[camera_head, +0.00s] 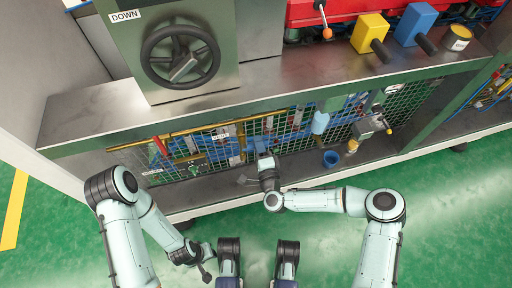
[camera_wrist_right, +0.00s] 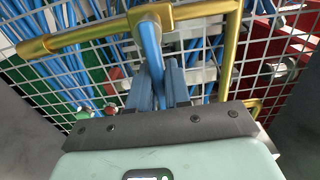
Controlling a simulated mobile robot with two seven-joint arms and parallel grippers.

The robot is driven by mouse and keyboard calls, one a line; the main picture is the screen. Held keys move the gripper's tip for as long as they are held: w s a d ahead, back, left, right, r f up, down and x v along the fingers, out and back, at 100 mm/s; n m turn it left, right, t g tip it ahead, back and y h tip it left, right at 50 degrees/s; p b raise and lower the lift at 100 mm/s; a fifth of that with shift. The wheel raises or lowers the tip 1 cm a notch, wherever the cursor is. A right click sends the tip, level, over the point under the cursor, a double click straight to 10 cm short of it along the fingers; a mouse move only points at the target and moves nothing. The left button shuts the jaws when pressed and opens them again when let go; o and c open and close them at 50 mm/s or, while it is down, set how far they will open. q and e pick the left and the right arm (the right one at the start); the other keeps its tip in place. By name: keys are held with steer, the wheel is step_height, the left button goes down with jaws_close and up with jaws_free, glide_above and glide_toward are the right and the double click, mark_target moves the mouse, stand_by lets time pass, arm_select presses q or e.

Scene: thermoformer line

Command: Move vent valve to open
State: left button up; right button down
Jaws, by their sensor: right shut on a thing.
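The vent valve appears to be the one with a blue lever (camera_wrist_right: 150,45) on brass pipework in the right wrist view. My right gripper (camera_wrist_right: 158,85) is shut on this lever. In the head view my right gripper (camera_head: 264,163) reaches to the mesh front below the bench, and its fingers and the lever are too small to tell apart. My left gripper (camera_head: 206,268) hangs low, clear of the machine, and its fingers are not clear. No open or shut marking is readable near the lever.
A brass pipe (camera_wrist_right: 90,35) and white wire mesh (camera_wrist_right: 50,70) lie close around my right gripper. A black handwheel (camera_head: 180,57) is above the bench. A blue cup (camera_head: 331,158) stands on the lower shelf to the right. Green floor (camera_head: 460,190) is clear in front.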

stand_by(0.5)
steer(key=shift+a+r+n+p, duration=0.1)
steer(key=shift+r+n+p, duration=0.4)
steer(key=shift+n+p, duration=0.25)
steer(key=shift+a+r+n+p, duration=0.1)
steer(key=shift+r+n+p, duration=0.2)
steer(key=shift+n+p, duration=0.45)
steer(key=shift+n, duration=0.3)
